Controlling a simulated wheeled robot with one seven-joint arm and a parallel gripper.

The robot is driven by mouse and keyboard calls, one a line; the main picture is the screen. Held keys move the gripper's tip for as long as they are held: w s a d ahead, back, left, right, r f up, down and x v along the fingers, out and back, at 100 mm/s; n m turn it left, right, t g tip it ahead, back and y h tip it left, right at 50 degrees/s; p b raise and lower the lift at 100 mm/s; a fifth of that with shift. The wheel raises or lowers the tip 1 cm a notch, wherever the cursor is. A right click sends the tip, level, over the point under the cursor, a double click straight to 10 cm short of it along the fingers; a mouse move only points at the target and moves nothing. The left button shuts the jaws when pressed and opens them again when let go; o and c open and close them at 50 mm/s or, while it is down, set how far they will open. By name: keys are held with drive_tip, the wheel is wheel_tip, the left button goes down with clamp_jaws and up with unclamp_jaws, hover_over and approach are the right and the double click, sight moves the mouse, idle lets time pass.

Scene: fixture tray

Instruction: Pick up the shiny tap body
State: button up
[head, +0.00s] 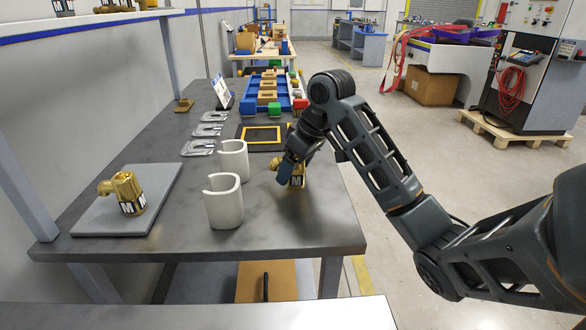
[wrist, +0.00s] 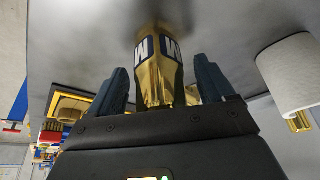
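A shiny gold tap body (head: 299,178) with a black-and-white "M" label stands near the table's right edge, partly hidden by my gripper (head: 288,170). In the wrist view, this tap body (wrist: 160,75) is between the two dark fingers of my gripper (wrist: 163,75). A gap shows on each side of it, so the fingers look open around it, not closed on it. A second gold tap body (head: 128,194) with a similar label stands on a grey plate (head: 95,221) at the left.
Two white curved shells (head: 223,205) (head: 233,160) stand left of my gripper. Behind are a yellow-framed black pad (head: 262,134), a blue tray (head: 247,105) with blocks, and several metal brackets (head: 205,132).

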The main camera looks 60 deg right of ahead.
clamp_jaws()
idle(0.6)
drive_tip(key=shift+r, duration=0.15)
drive_tip(key=shift+r, duration=0.55)
wheel_tip(320, 180, up, 3)
drive_tip(key=shift+w+r, duration=0.1)
drive_tip(key=s+d+r+p, duration=0.2)
drive_tip(key=s+d+r, duration=0.4)
drive_tip(key=d, duration=0.3)
drive_tip(key=shift+s+d+r, duration=0.25)
drive_tip(key=shift+s, duration=0.25)
